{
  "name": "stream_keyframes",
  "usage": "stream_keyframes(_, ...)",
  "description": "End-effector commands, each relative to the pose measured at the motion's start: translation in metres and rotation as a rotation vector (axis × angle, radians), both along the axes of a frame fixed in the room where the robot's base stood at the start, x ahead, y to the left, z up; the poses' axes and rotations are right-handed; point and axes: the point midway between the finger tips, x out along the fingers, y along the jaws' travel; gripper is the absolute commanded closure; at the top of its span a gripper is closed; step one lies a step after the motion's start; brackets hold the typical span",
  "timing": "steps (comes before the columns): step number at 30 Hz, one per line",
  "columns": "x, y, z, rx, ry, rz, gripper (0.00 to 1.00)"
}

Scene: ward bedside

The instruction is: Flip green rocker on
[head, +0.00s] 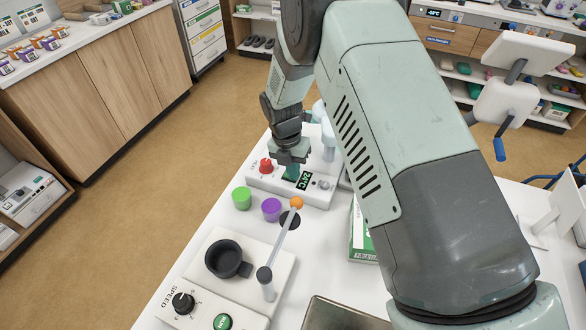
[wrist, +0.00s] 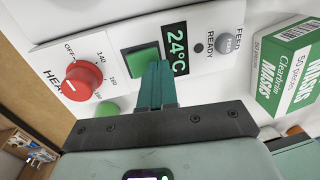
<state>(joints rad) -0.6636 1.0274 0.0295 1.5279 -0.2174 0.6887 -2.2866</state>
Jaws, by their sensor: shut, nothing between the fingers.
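The green rocker (wrist: 142,60) sits in a dark frame on a white control panel (head: 265,180), between a red heat knob (wrist: 82,80) and a 24°C display (wrist: 175,50). My gripper (wrist: 157,72) is shut and empty, with its teal fingertips over the edge of the rocker nearest the display. I cannot tell whether they touch it. In the head view my gripper (head: 291,172) points down at the panel, and its fingers hide the rocker there. Which way the rocker is tilted is not clear.
A feed knob (wrist: 228,43) is on the same panel, right of the display. A masks box (head: 362,235) stands nearby. Green (head: 241,197) and purple (head: 271,208) round pieces lie in front of the panel.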

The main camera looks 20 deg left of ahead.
Motion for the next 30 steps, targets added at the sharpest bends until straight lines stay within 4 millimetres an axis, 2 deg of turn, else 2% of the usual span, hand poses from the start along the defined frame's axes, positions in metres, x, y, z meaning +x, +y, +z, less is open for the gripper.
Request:
stream_keyframes(16, -0.001, 0.016, 0.003, 0.000, 0.002, 0.000, 1.00)
stream_keyframes(25, -0.001, 0.015, 0.004, -0.001, 0.002, 0.000, 1.00)
stream_keyframes(30, 0.001, 0.013, 0.017, 0.000, 0.000, -0.002, 1.00)
